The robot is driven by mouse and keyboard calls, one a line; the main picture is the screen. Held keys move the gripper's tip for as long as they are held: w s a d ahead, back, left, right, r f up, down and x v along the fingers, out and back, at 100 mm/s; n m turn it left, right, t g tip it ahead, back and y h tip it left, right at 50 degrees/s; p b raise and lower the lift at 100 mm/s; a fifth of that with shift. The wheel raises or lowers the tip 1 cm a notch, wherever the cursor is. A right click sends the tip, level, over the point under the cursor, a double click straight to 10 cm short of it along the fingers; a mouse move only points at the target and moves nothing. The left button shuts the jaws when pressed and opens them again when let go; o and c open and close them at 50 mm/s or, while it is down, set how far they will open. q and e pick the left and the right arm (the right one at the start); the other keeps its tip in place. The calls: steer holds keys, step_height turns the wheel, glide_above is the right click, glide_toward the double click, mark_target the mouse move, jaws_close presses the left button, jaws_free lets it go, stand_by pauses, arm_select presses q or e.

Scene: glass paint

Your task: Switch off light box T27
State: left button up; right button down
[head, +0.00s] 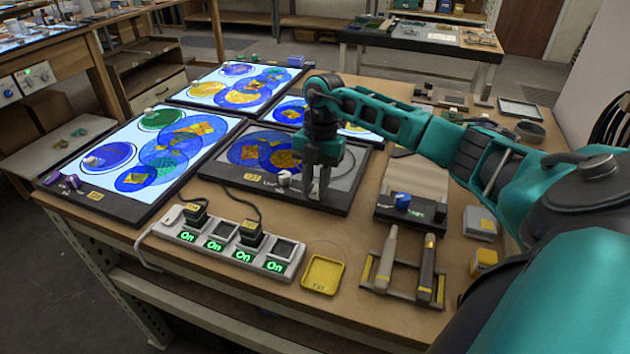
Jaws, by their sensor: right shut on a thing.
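The middle light box has a dark frame (228,183) with a small yellow label (250,177), too small to read surely. Its panel (345,170) looks grey and unlit, unlike the bright boxes around it, and carries round blue glass (251,151) with orange pieces. A pale knob (284,178) stands on its front frame. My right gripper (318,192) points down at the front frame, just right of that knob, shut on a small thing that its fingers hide. My left gripper is out of view.
A lit light box (222,127) is at left, with others behind. In front lie a power strip (174,231) with green "On" displays and two plugs, a yellow tray (323,273) and two pen-like tools (387,258) in a holder. My right arm spans the right side.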

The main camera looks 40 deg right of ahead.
stand_by(0.3)
steer(key=c, duration=0.9)
jaws_free()
steer(key=shift+r, duration=0.1)
steer(key=v, duration=1.2)
steer(key=shift+w+d+r, duration=0.2)
steer(key=shift+d+r, duration=0.15)
